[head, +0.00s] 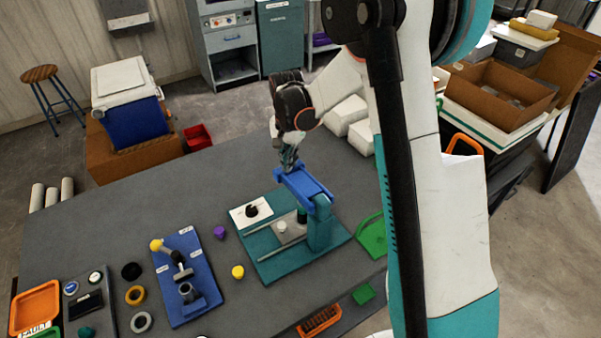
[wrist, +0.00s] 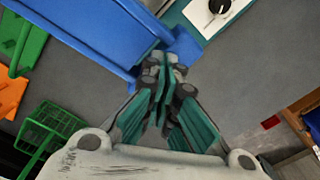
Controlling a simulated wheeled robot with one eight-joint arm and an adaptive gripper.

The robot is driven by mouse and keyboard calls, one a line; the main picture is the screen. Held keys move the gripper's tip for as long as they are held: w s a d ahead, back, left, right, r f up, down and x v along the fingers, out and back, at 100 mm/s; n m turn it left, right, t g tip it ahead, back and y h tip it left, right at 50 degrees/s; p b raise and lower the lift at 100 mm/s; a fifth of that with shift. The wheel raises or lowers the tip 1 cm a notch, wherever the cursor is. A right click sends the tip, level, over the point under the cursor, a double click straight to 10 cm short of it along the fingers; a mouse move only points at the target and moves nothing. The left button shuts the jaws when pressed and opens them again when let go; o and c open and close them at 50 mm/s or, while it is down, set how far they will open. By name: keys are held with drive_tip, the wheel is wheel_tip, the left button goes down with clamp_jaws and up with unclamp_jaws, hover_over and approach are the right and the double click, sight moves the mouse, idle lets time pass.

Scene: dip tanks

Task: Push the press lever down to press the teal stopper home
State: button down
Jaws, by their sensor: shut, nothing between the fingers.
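The press has a teal base (head: 290,263) and a teal post (head: 320,232), with a blue press lever (head: 303,185) on top. The lever slopes up from the post to its far end. My gripper (head: 288,166) is shut and empty at that far end, and I cannot tell from the head view whether it touches. In the wrist view the shut fingertips (wrist: 162,62) are close beside the blue lever (wrist: 85,35). A dark green piece (head: 302,215) shows under the lever; I cannot tell if it is the teal stopper or the press ram.
A blue fixture board (head: 180,275), a purple piece (head: 219,232) and a yellow piece (head: 237,271) are farther left. A green tray (head: 372,238) is right of the press. White blocks (head: 345,115) stand behind.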

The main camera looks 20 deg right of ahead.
wheel_tip(320, 180, up, 10)
drive_tip(key=p, duration=0.5)
drive_tip(key=shift+r, duration=0.25)
idle(0.4)
drive_tip(key=shift+s, duration=0.15)
idle(0.3)
drive_tip(key=s+r+n+t+b, duration=0.2)
drive_tip(key=s+r+n+b, duration=0.1)
drive_tip(key=s+b, duration=0.45)
drive_tip(key=s+f+n+t+b, duration=0.2)
drive_tip(key=s+b, duration=0.4)
drive_tip(key=s, duration=0.4)
drive_tip(key=s+f+n+t+b, duration=0.3)
drive_tip(key=s+f+b, duration=0.3)
drive_tip(key=s, duration=0.4)
drive_tip(key=shift+f+n, duration=0.6)
drive_tip(key=shift+n, duration=0.3)
drive_tip(key=shift+s, duration=0.1)
idle(0.4)
